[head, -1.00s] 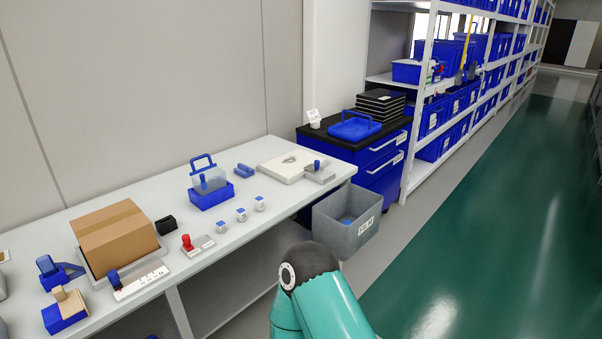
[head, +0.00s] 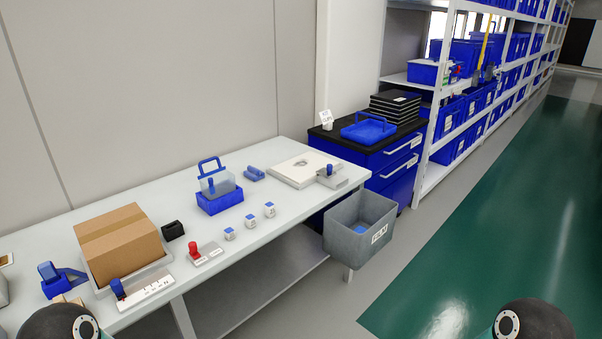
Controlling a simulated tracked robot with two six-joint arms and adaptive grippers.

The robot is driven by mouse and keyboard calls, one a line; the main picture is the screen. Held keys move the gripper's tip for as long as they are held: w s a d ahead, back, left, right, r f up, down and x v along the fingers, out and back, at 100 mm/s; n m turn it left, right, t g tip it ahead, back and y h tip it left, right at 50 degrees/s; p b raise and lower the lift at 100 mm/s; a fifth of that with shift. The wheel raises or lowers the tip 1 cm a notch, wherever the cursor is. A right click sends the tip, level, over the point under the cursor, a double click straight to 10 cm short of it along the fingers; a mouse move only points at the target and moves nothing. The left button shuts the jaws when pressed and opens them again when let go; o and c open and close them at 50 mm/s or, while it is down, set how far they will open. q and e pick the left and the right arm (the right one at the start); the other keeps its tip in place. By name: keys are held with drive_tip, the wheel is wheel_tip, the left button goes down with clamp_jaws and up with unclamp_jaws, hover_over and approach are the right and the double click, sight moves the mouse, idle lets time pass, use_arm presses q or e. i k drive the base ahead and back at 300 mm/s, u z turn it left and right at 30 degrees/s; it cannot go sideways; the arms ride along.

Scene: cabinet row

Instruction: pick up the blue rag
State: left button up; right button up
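A small blue bundle (head: 254,173), which looks like the rolled blue rag, lies on the white table (head: 262,220) toward the wall, right of a blue box with a handle (head: 219,197). Another small blue thing (head: 360,229) lies inside the grey bin (head: 340,245) at the table's right end; I cannot tell what it is. Neither gripper is in view. Only dark rounded joints of my arms show at the bottom left and bottom right edges.
A cardboard box (head: 118,240), a red-knobbed device (head: 195,254) and several small white-and-blue cubes (head: 250,221) stand on the table. A blue cabinet (head: 392,172) and shelving stand beyond it. The green floor (head: 470,230) at right is clear.

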sight(255, 174)
drive_tip(key=z, duration=0.35)
drive_tip(key=k, duration=0.5)
drive_tip(key=z, duration=0.4)
drive_tip(key=i, duration=1.6)
drive_tip(key=u, duration=0.55)
